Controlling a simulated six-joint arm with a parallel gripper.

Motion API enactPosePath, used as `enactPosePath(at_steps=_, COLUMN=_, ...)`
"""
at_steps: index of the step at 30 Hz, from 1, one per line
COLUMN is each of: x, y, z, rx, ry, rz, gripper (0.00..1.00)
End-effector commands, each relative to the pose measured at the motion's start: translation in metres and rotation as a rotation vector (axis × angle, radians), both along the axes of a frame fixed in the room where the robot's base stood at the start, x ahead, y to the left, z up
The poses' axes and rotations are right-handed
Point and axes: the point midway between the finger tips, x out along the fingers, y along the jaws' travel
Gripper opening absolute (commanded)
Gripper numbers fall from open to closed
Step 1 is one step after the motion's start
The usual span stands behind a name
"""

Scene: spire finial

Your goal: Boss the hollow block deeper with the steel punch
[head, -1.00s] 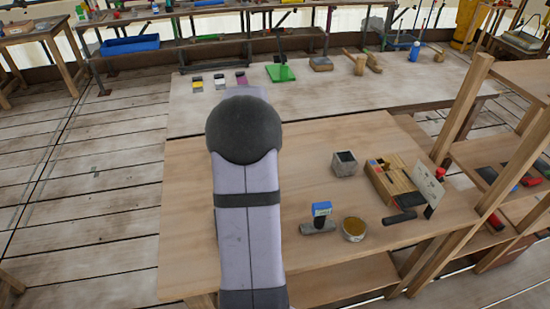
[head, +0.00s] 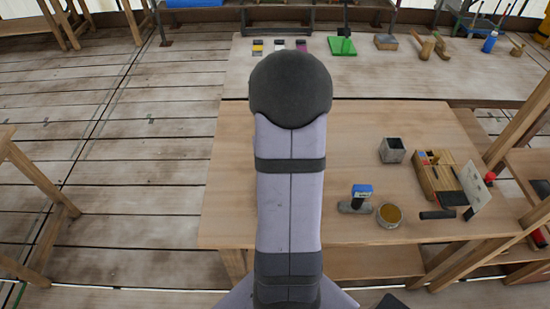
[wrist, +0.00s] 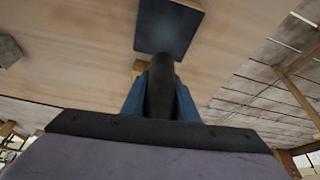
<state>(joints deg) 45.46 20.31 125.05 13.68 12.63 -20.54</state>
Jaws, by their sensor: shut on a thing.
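In the wrist view, my gripper (wrist: 161,88) has its blue fingers shut on a dark round bar (wrist: 160,92), which looks like the steel punch. The bar's far end shows in front of a dark, flat, square-topped block (wrist: 166,28) with a brown side, above a wooden surface. This may be the hollow block; no hollow is visible in it, and I cannot tell whether the bar touches it. In the head view, my own arm hides the gripper, the punch and this block.
On the right of the wooden bench (head: 235,200) stand a grey square pot (head: 393,151), a blue-topped tool (head: 360,196), a round tin (head: 389,215) and a wooden tool box (head: 438,178). A white card (head: 476,190) leans there. The bench's left part looks clear.

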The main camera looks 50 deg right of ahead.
Motion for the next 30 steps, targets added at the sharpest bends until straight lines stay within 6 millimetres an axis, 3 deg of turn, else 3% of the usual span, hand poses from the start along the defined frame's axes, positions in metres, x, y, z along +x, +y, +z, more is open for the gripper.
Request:
enactPosePath(at_steps=10, x=0.001, y=-0.001, z=-0.005, rx=-0.002, ry=-0.002, rz=0.003, gripper=0.00)
enactPosePath(at_steps=24, x=0.001, y=-0.001, z=-0.043, rx=-0.001, ry=-0.001, rz=0.003, gripper=0.00)
enactPosePath(at_steps=30, x=0.001, y=-0.001, z=-0.049, rx=-0.002, ry=-0.002, rz=0.003, gripper=0.00)
